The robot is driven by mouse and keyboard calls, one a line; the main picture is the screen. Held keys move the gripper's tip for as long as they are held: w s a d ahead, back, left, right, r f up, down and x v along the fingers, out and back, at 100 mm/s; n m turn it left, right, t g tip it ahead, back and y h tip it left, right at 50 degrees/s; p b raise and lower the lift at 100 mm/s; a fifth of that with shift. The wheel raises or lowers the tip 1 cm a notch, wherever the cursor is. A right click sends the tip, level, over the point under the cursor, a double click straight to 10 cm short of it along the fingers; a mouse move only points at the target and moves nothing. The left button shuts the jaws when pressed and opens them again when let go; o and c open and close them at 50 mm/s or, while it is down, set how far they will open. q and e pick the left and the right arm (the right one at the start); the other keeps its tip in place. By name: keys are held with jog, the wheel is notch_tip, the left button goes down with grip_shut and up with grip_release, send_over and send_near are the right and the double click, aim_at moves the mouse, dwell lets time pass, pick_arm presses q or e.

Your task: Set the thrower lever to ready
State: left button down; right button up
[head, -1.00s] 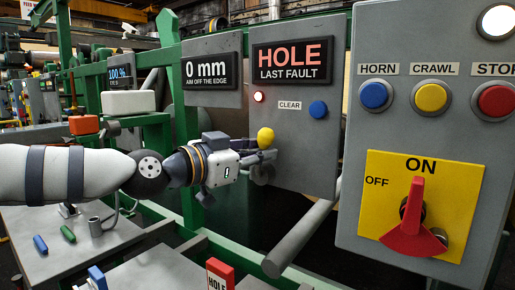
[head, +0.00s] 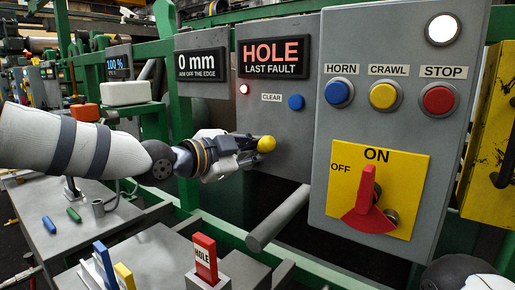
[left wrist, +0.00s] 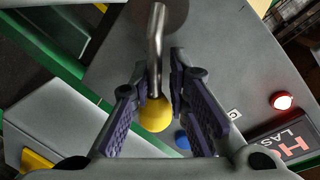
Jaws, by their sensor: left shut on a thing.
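The thrower lever, a bent metal rod with a yellow ball knob (head: 266,144), sticks out below the grey fault panel's CLEAR label. My left gripper (head: 248,158) reaches it from the left and is shut on the lever. In the left wrist view the yellow knob (left wrist: 156,114) and the rod (left wrist: 156,50) lie between the two purple-padded fingers (left wrist: 166,100). The lever's pivot is hidden behind the gripper in the head view. No ready marking is visible.
The fault panel (head: 292,150) has a lit red lamp (head: 244,88) and a blue button (head: 296,102). A grey control box (head: 330,205) with HORN, CRAWL and STOP buttons and a red switch (head: 368,200) stands to the right. A grey roller (head: 278,217) juts out below the lever.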

pick_arm(q)
jog(key=shift+s+d+f, duration=0.15)
jog(key=shift+d+f, duration=0.05)
jog(key=shift+f, duration=0.15)
jog(key=c, duration=1.3)
grip_release()
jog(key=shift+d, duration=0.1)
jog(key=shift+r, duration=0.1)
jog(key=shift+s+a+r, duration=0.1)
jog(key=shift+a, duration=0.15)
jog(key=v, duration=1.1)
jog(key=shift+s+a+r, duration=0.1)
jog(key=shift+s+a, duration=0.1)
jog(key=shift+s, duration=0.05)
